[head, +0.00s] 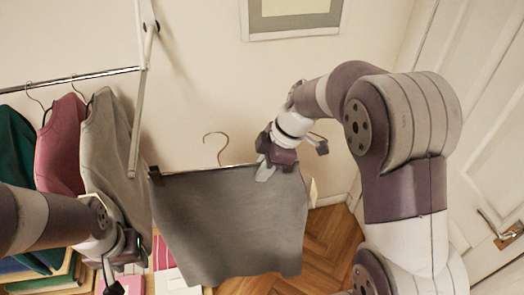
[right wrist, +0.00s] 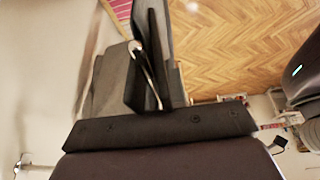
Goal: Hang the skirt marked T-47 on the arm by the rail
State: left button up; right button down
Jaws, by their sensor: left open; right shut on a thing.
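A grey skirt (head: 230,225) hangs from a clip hanger whose wire hook (head: 217,143) stands free above it. My right gripper (head: 268,170) is shut on the hanger bar near its right end and holds the skirt up. A small pale tag (head: 313,192) shows at the skirt's right edge; no marking is legible. The grey arm by the rail (head: 138,110) slopes down at the rail's end, left of and above the skirt, apart from the hook. The right wrist view shows grey cloth (right wrist: 112,85) close up. My left gripper (head: 115,270) is open, low at the left.
A rail (head: 70,79) carries green, pink (head: 62,145) and beige garments on hangers at the left. Coloured folded stacks lie below. A framed picture (head: 292,16) is on the wall. A white door (head: 480,130) stands at the right. Wooden floor (head: 330,245) shows behind the skirt.

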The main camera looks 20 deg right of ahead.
jog(key=shift+a+r+n, duration=0.25)
jog(key=shift+r+n, duration=0.25)
jog(key=shift+r, duration=0.5)
jog(key=shift+a+f+g+b, duration=0.1)
jog(key=shift+a+g+b, duration=0.25)
jog(key=shift+a, duration=0.5)
jog(key=b, duration=0.3)
send_near(191, 181)
jog(key=f, duration=0.3)
jog(key=s+a+f, duration=0.1)
jog(key=f, duration=0.1)
jog(key=shift+s+f, duration=0.1)
jog(key=shift+f, duration=0.25)
jog(key=shift+a+r, duration=0.1)
jog(key=shift+a, duration=1.2)
jog(key=shift+f+b, duration=0.85)
jog(key=shift+f, duration=0.25)
jog(key=c, duration=1.1)
grip_release()
